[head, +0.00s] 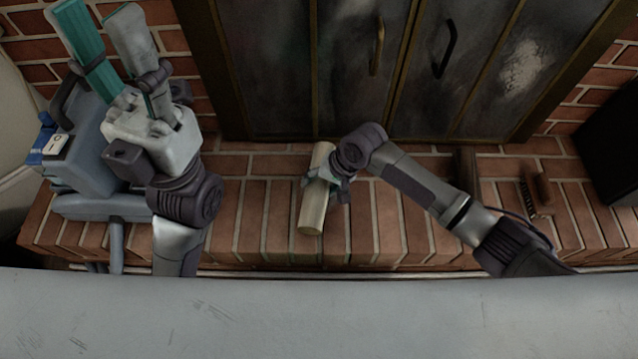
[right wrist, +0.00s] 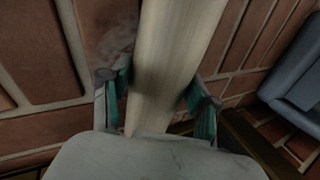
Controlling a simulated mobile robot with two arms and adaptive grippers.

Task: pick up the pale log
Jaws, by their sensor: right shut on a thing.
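The pale log (head: 313,208) is a smooth, cream-coloured cylinder over the brick hearth, its length running away from me. My right gripper (head: 328,181) is shut around its middle in the head view. In the right wrist view the log (right wrist: 168,60) runs between the two teal-padded fingers of the right gripper (right wrist: 160,100), and its near end is hidden behind the gripper body. I cannot tell whether the log touches the bricks. My left gripper (head: 108,45) is raised at the upper left, away from the log, with its fingers apart and nothing between them.
The brick hearth (head: 250,215) has free room on both sides of the log. Dark fireplace doors (head: 400,70) stand behind it. A blue-grey case (head: 75,165) is at the left beside my left arm. A brush (head: 535,188) lies at the right, near a black box (head: 610,140).

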